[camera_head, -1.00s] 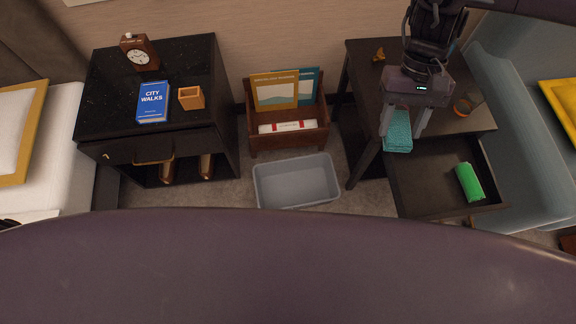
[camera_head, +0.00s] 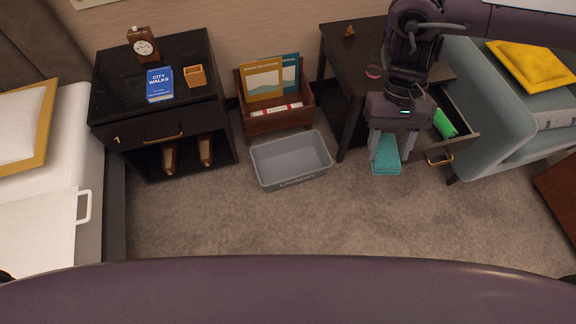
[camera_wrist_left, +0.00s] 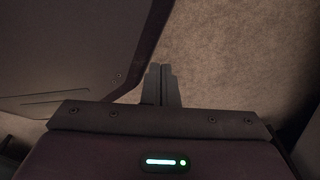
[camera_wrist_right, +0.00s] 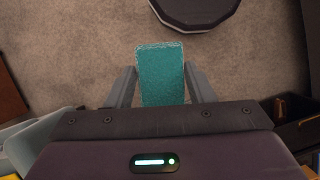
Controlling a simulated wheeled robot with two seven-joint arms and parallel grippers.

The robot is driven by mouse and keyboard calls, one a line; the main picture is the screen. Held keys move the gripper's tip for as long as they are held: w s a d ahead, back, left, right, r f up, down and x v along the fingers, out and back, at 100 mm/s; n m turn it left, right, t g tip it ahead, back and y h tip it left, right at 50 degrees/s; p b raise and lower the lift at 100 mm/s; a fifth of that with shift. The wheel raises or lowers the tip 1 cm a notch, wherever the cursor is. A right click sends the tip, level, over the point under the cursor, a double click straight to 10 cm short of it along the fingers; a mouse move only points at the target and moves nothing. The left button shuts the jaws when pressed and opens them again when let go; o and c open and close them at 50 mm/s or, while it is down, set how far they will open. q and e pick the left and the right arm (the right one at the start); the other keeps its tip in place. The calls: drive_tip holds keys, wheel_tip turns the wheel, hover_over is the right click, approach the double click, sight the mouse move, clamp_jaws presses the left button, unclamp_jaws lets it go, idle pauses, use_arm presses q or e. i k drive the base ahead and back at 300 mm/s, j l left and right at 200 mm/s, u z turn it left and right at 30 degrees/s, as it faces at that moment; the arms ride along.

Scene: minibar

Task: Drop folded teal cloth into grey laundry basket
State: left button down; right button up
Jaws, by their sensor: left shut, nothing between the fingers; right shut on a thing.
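The folded teal cloth (camera_head: 386,157) is held in my right gripper (camera_head: 384,146), right of the basket and in front of the dark table. The right wrist view also shows the teal cloth (camera_wrist_right: 161,76) between the two fingers of my right gripper (camera_wrist_right: 158,84). The grey laundry basket (camera_head: 291,182) stands on the carpet in the middle of the head view. It looks empty and has lettering on its front. My left gripper (camera_wrist_left: 161,70) is shut and empty in the left wrist view, over carpet.
A dark table with an open drawer (camera_head: 462,142) holding a green roll (camera_head: 444,124) is behind my right gripper. A wooden magazine rack (camera_head: 279,121) stands behind the basket. A black nightstand (camera_head: 150,128) is at left, a sofa (camera_head: 500,130) at right. Carpet in front is clear.

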sight(294, 168)
drive_tip(key=i+l+u, duration=1.05)
drive_tip(key=l, duration=0.2)
drive_tip(key=i, duration=0.05)
